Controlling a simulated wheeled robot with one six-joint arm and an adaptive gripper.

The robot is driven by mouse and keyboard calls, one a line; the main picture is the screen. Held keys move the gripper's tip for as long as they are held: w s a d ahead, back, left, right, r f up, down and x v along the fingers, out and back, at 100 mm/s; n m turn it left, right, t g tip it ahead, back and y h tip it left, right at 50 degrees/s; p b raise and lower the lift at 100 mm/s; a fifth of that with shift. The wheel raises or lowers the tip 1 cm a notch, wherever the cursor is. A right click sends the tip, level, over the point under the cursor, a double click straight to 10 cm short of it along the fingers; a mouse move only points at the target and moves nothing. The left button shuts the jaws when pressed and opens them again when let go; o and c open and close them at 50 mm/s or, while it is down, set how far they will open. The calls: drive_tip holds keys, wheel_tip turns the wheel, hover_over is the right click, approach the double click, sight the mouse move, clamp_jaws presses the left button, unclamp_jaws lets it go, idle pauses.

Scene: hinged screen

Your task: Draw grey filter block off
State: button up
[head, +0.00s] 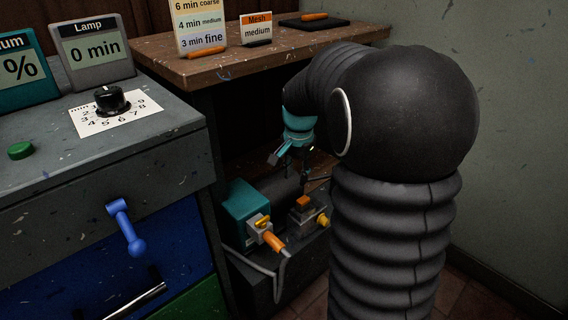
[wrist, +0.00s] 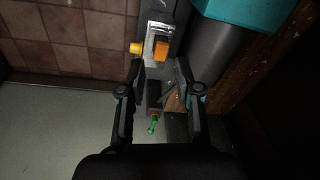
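A grey block with an orange cube on top and a yellow knob at its side (head: 304,212) sits on the low dark bench beside the teal machine (head: 243,209). The block also shows near the top of the wrist view (wrist: 157,34). It looks like the filter block, though no label confirms this. My gripper (head: 288,160) hangs above and behind it. In the wrist view my gripper (wrist: 159,68) has its fingers spread, with the block just beyond the tips. A small dark piece with a green tip (wrist: 153,98) shows between the fingers; I cannot tell its height.
The teal machine has a grey fitting with an orange handle (head: 274,241) and a grey hose. A wooden shelf (head: 235,66) overhangs the bench at the back. A grey cabinet with a blue lever (head: 125,228) stands to the left. Tiled floor lies beside the bench.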

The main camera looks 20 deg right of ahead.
sight(303, 199)
drive_tip(key=w+d+f+m, duration=0.1)
drive_tip(key=f, duration=0.1)
drive_tip(key=w+d+f+m, duration=0.1)
drive_tip(key=w+d+f, duration=0.1)
drive_tip(key=w+d+f+m+g, duration=0.1)
drive_tip(key=f, duration=0.1)
drive_tip(key=shift+w+d+f, duration=0.3)
drive_tip(key=shift+d+f, duration=0.1)
wheel_tip(303, 199, down, 8)
drive_tip(key=b, duration=0.6)
drive_tip(key=shift+b, duration=0.4)
clamp_jaws()
drive_tip(key=shift+r, duration=0.1)
drive_tip(key=shift+r+p, duration=0.2)
drive_tip(key=shift+p, duration=0.15)
drive_tip(key=shift+r+p, duration=0.4)
drive_tip(key=shift+r, duration=0.1)
drive_tip(key=shift+r+p, duration=2.05)
drive_tip(key=shift+r, duration=0.55)
